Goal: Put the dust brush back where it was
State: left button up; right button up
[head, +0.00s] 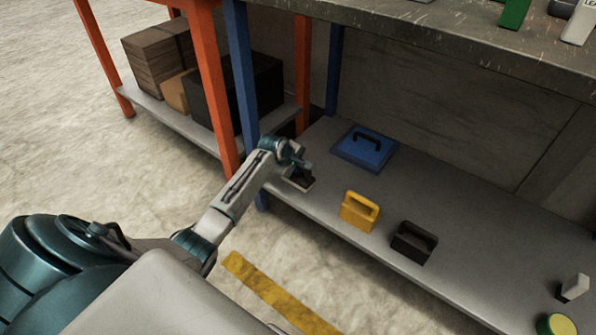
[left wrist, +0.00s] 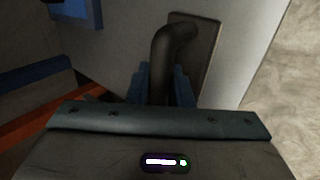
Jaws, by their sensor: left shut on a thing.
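My left gripper (head: 299,168) is shut on the dark handle of the dust brush (head: 298,182), at the left end of the grey lower shelf (head: 330,205). A pale strip shows along the brush's lower edge. In the left wrist view the brush's curved black handle (left wrist: 163,50) runs down between my blue-grey fingers (left wrist: 161,86), and its flat dark body (left wrist: 203,45) lies beyond them. The brush is over or on the shelf near its front edge; I cannot tell whether it touches. My right gripper is not in view.
A blue post (head: 241,75) rises close by the arm. The worktop (head: 470,50) overhangs the shelf. Boxes (head: 160,60) stand on the neighbouring shelf.

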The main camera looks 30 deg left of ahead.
pick_arm(q)
jog(key=shift+f, duration=0.25)
jog(key=o, duration=0.9)
